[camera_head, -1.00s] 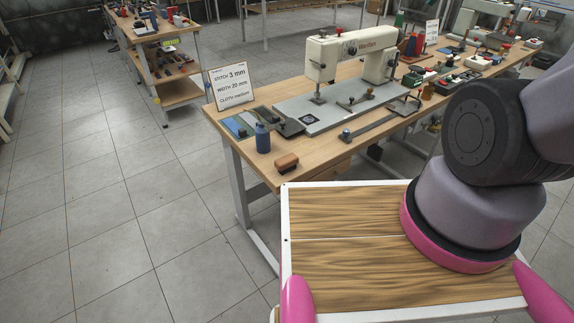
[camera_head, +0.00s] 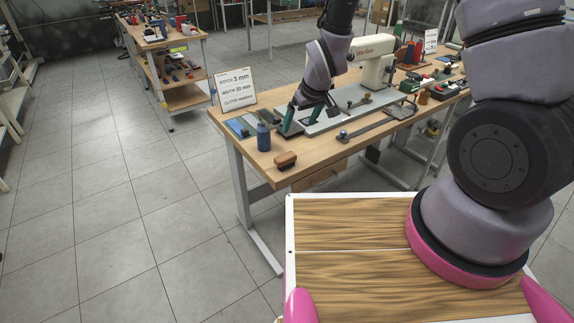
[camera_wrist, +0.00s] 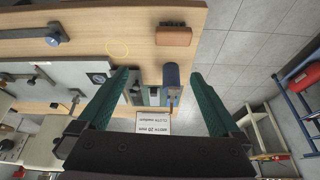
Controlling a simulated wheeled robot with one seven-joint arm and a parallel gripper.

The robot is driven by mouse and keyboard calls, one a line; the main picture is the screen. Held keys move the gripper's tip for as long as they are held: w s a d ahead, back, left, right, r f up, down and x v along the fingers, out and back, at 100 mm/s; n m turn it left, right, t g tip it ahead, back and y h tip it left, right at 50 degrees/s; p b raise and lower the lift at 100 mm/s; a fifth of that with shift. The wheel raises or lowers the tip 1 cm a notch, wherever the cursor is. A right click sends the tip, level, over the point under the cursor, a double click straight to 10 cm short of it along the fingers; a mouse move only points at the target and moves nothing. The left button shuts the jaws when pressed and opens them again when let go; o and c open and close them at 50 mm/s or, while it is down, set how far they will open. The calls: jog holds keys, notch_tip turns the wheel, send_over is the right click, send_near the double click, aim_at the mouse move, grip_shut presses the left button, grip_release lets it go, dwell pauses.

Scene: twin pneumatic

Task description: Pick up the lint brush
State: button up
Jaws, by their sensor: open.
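The lint brush (camera_head: 285,160), a small brown block with a darker underside, lies near the front left corner of the workbench. It also shows in the wrist view (camera_wrist: 173,36), at the top, beyond my fingertips. My gripper (camera_head: 310,114) has green fingers and hangs over the bench in front of the sewing machine, behind and to the right of the brush. In the wrist view my gripper (camera_wrist: 160,75) is open, with wide-apart fingers and nothing held between them. It is apart from the brush.
A blue bottle (camera_head: 263,137) stands just behind the brush. A sign card (camera_head: 236,90) stands at the bench's far left. The sewing machine (camera_head: 372,62) and its grey base plate (camera_head: 322,124) fill the middle. A flat bar with a knob (camera_head: 343,135) lies right of the brush.

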jog(key=n, duration=0.1)
send_near(286, 156)
jog(key=x, duration=0.4)
jog(key=shift+s+d+f, duration=0.1)
jog(key=shift+s+f, duration=0.1)
jog(key=shift+f, duration=0.1)
jog(key=shift+x, duration=3)
jog(key=shift+w+a+r, duration=0.15)
jog(key=shift+w+a, duration=0.05)
jog(key=c, duration=1.2)
jog(key=shift+r, duration=5)
